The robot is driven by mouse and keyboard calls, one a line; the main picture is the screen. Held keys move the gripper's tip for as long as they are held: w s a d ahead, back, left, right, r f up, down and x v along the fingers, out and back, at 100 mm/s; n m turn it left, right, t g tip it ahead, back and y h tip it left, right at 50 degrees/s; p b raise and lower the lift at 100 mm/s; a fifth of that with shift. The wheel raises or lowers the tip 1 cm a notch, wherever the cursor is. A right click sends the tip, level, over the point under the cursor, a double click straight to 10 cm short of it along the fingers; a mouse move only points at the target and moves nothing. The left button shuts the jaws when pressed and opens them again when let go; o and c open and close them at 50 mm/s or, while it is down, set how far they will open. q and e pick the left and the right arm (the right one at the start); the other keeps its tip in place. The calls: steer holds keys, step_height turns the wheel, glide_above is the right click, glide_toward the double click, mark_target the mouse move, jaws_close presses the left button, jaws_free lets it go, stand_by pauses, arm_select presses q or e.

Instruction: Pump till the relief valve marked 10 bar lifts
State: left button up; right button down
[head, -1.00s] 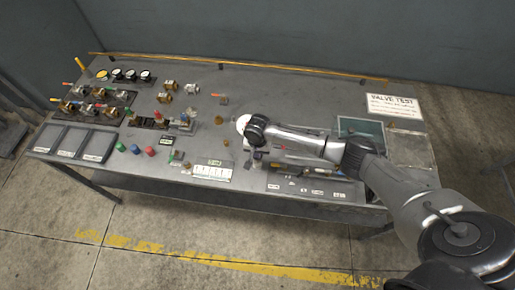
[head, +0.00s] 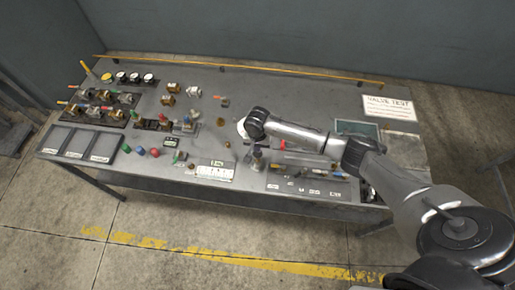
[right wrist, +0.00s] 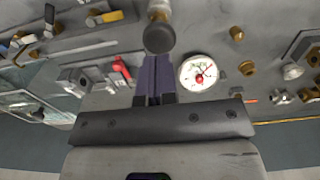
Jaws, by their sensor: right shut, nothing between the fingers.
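My right gripper (head: 257,163) is over the front middle of the grey bench. In the right wrist view its purple-grey fingers (right wrist: 155,75) are together, with nothing between them. A dark round knob (right wrist: 160,39) on a pale metal and brass stem is just beyond the fingertips; I cannot tell whether they touch it. A white round gauge (right wrist: 198,73) with a red needle is beside the fingers, its reading too small to tell. In the head view the gauge (head: 241,128) is partly hidden by my wrist. No 10 bar marking is legible. My left gripper is out of view.
A red-handled part (right wrist: 122,66) is near the fingers. Several valves stand in a rack (head: 97,106) at the left, with grey trays (head: 80,142) in front. Coloured caps (head: 140,151) and a white label card (head: 215,170) lie along the front. A VALVE TEST sign (head: 388,107) is at the back right.

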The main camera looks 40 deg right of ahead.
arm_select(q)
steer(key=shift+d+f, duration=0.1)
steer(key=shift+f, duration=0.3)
arm_select(e)
step_height(320, 180, up, 7)
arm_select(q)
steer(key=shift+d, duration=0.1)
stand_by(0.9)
